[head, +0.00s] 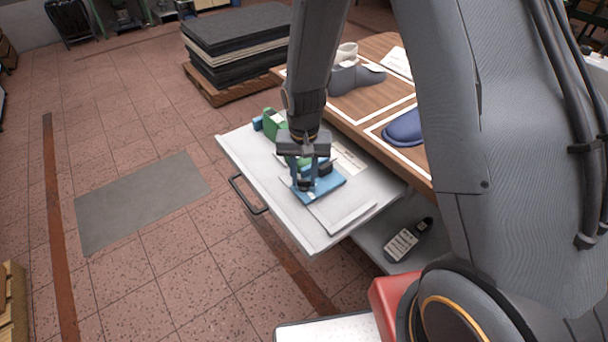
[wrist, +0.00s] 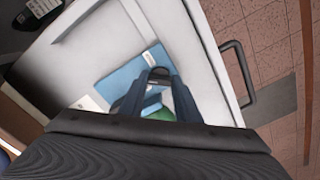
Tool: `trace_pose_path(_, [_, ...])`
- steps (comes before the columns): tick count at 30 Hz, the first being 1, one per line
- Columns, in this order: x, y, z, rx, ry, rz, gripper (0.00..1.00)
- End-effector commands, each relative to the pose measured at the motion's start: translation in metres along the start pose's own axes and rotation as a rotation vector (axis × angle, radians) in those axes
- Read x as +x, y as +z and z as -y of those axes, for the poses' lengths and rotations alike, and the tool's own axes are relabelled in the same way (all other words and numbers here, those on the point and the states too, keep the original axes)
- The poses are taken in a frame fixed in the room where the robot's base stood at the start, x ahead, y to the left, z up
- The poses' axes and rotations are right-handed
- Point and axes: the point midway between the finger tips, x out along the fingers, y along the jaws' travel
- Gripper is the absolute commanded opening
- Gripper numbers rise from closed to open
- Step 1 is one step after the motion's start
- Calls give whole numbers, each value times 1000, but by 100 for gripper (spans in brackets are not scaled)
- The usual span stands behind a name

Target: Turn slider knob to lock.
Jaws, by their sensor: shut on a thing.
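A blue plate-like device (head: 330,188) lies on the pale surface of the pulled-out drawer (head: 240,150). It also shows in the wrist view (wrist: 122,82), with a small pale label near its far corner. My gripper (head: 305,186) points down over the device, and its fingers are close together. In the wrist view my gripper (wrist: 157,76) is shut on a small dark part at the device, which I take to be the slider knob. The fingers hide most of the knob, so its position along the slider cannot be told.
The drawer's dark handle (head: 249,196) faces left. Floor at left is open.

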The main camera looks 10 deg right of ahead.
Motion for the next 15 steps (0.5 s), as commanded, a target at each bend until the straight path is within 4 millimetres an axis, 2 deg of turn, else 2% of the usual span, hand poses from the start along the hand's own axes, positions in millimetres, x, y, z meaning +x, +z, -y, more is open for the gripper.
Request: trace_pose_path(15, [-2,-1,0,487,-2,-2,7])
